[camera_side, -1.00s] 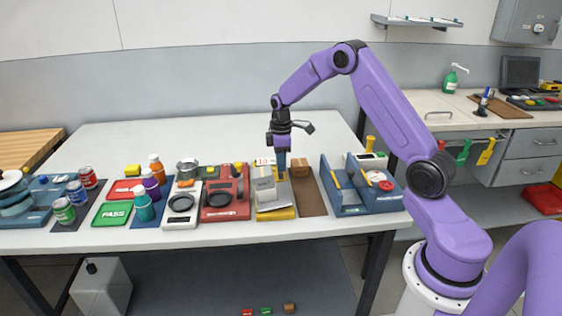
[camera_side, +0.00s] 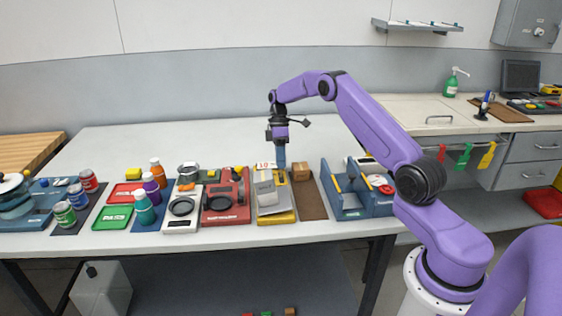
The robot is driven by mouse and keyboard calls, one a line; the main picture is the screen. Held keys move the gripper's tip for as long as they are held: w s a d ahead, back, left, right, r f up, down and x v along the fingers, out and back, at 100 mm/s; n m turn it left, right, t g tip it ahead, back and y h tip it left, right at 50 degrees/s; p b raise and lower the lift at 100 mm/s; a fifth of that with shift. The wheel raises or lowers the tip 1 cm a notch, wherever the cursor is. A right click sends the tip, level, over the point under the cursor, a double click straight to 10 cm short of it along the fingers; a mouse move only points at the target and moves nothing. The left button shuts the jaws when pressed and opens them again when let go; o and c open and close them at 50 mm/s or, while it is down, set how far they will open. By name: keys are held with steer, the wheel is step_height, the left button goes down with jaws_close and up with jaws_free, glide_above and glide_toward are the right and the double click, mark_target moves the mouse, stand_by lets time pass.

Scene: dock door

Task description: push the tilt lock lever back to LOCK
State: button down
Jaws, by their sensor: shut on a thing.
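The tilt lock lever cannot be made out; it is too small or hidden at the yellow and grey device (camera_side: 275,214) on the table. A grey box-like part (camera_side: 265,188) stands on that device. My gripper (camera_side: 281,166) points straight down at the device's back edge, just behind and right of the grey part. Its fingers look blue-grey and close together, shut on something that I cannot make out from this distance.
A red device (camera_side: 226,200) stands close on the left. A brown mat (camera_side: 311,202) with a brown block (camera_side: 300,171) lies on the right, then a blue tray (camera_side: 348,207) with tools. The table behind is clear.

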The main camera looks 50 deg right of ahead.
steer(key=shift+w+d+f, duration=0.15)
steer(key=shift+w+d, duration=0.05)
steer(key=shift+w, duration=0.05)
steer(key=shift+g+y, duration=0.3)
steer(key=c, duration=1)
jaws_free()
steer(key=shift+v, duration=0.9)
step_height(320, 180, up, 8)
steer(key=shift+w+d, duration=0.2)
